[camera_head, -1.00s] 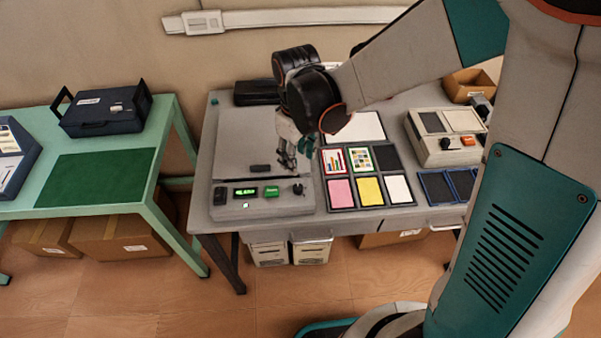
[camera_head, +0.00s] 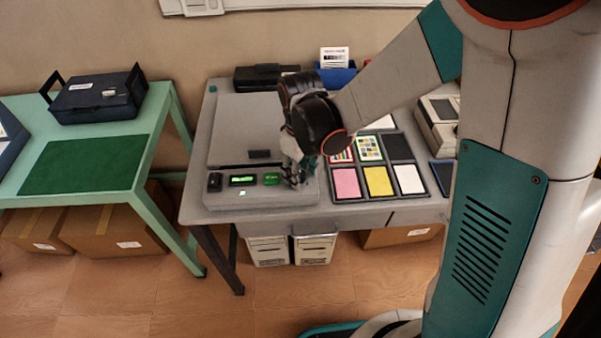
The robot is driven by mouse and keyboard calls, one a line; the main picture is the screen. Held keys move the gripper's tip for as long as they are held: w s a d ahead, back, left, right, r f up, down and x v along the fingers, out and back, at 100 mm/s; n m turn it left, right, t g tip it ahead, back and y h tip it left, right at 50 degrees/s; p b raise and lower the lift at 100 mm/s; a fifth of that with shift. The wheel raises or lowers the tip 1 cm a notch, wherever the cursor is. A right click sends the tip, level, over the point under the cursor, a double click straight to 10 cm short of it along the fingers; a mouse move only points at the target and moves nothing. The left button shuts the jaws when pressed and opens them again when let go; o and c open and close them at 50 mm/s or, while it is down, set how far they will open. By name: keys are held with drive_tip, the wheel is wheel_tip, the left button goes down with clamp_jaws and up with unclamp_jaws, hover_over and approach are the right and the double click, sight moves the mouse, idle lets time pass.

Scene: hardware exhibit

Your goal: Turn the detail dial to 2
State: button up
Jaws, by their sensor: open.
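The grey flatbed device (camera_head: 228,132) stands on the grey table, its lid down. Its front panel has a black switch (camera_head: 214,182), a lit green display (camera_head: 242,180) and a green button (camera_head: 271,179). The dark dial at the panel's right end is mostly hidden behind my gripper (camera_head: 293,181). My gripper points down with its fingers open at the dial. I cannot tell whether the fingers touch it, and the dial's setting is not readable.
A dark tray of coloured cards (camera_head: 377,197) lies close right of the device. A beige device (camera_head: 437,122) stands farther right, partly behind my arm. A black case (camera_head: 258,77) and a blue bin (camera_head: 338,77) are at the back. A green table (camera_head: 150,135) stands left.

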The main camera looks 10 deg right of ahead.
drive_tip(key=shift+c, duration=0.5)
clamp_jaws()
drive_tip(key=shift+m, duration=0.3)
drive_tip(key=m, duration=1.3)
idle(0.4)
